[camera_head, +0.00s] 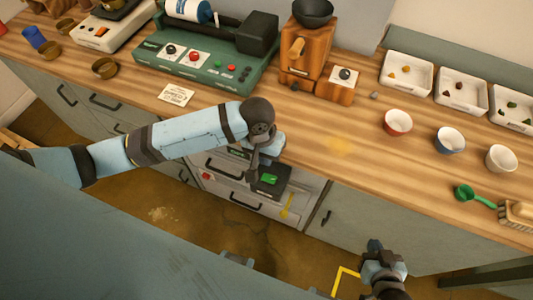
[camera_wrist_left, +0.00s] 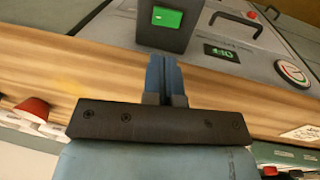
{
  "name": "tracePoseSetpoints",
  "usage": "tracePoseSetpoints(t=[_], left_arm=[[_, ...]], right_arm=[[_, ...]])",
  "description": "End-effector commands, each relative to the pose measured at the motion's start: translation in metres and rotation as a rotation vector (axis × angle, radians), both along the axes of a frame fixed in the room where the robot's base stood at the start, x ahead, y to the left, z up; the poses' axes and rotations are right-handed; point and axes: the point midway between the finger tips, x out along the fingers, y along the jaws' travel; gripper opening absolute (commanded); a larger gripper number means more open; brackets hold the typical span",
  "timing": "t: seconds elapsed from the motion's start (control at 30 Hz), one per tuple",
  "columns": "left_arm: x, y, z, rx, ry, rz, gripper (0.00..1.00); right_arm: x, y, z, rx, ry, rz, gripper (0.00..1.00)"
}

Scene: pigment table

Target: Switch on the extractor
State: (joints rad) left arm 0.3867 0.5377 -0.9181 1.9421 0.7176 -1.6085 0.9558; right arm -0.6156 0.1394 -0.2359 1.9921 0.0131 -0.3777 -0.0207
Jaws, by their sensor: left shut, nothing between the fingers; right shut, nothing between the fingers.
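The extractor is not labelled in view; a grey drawer-fronted unit (camera_head: 243,196) under the worktop carries a dark box with a bright green switch (camera_head: 269,179). The green switch also shows in the left wrist view (camera_wrist_left: 167,18), near the top. My left gripper (camera_head: 253,173) is beside this box, in front of the unit. In the left wrist view its fingers (camera_wrist_left: 166,76) are shut and empty, pointing at the dark box, apart from the green switch in the picture. My right gripper (camera_head: 374,247) is shut and empty, low at the right, away from the unit.
The unit also has a red button (camera_head: 207,176), a green display (camera_wrist_left: 222,53) and a round gauge (camera_wrist_left: 291,72). The wooden worktop (camera_head: 330,150) overhangs it. A green machine (camera_head: 205,65), a wooden grinder (camera_head: 307,50), bowls (camera_head: 398,122) and trays (camera_head: 405,73) stand above.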

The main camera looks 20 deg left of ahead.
Motion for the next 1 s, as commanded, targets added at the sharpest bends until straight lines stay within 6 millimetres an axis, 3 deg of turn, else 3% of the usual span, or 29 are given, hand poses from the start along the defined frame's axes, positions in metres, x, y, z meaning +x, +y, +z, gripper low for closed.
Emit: tracePoseSetpoints(t=[0.3, 0.5, 1.0], left_arm=[[-0.001, -0.009, -0.067, 0.002, 0.003, 0.000, 0.00], [-0.001, -0.013, -0.093, 0.001, 0.002, -0.001, 0.00], [-0.001, -0.014, -0.101, 0.001, 0.000, -0.001, 0.00]], right_arm=[[0.000, -0.001, 0.000, 0.000, -0.001, -0.001, 0.00], [0.001, -0.001, 0.002, -0.001, -0.002, -0.002, 0.00], [0.002, -0.001, 0.003, 0.000, -0.004, -0.002, 0.00]])
